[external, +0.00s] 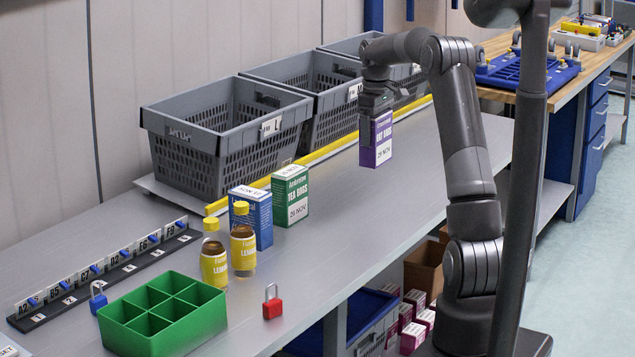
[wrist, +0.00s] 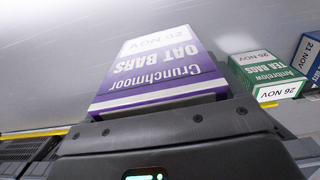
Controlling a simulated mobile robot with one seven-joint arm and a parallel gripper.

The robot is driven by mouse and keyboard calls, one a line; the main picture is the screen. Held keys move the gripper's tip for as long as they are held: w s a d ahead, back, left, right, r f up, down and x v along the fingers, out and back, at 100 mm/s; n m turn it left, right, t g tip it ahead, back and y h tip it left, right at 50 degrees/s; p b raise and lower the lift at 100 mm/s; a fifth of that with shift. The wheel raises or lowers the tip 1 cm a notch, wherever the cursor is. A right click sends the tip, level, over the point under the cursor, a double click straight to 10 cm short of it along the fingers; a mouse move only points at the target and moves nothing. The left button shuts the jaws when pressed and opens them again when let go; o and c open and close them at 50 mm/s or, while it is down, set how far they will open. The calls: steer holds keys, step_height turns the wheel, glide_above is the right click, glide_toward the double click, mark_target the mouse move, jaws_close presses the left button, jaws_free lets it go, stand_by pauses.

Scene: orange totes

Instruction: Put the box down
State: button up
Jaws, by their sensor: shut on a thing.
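A purple and white oat bars box (external: 376,143), labelled Crunchmoor and 29 NOV, hangs upright from my gripper (external: 377,108). My gripper is shut on its top end. The box appears to be held above the grey bench (external: 335,215), near the yellow strip; the size of the gap below it is hard to tell. In the wrist view the box (wrist: 160,70) fills the middle, seen upside down, and my gripper (wrist: 165,120) shows along its near edge. The fingertips' contact with the box is partly hidden.
Grey crates (external: 225,135) stand in a row behind the yellow strip (external: 330,150). A green tea bags box (external: 290,195), a blue box (external: 252,215) and two yellow-labelled bottles (external: 243,240) stand left of my gripper. A green divided tray (external: 165,315) and red padlock (external: 272,303) are nearer. The bench's right part is clear.

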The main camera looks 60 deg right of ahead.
steer(key=w+d, duration=0.2)
steer(key=d, duration=0.1)
steer(key=shift+f, duration=0.3)
steer(key=shift+w+a+f, duration=0.85)
steer(key=shift+w+f, duration=0.9)
steer(key=shift+f, duration=0.1)
steer(key=shift+w+a+f, duration=0.9)
steer(key=shift+w+f, duration=0.9)
steer(key=shift+w+a+f, duration=0.85)
steer(key=shift+w+f, duration=0.9)
steer(key=shift+f, duration=0.1)
steer(key=shift+f, duration=0.1)
steer(key=o, duration=1)
steer(key=shift+f, duration=0.1)
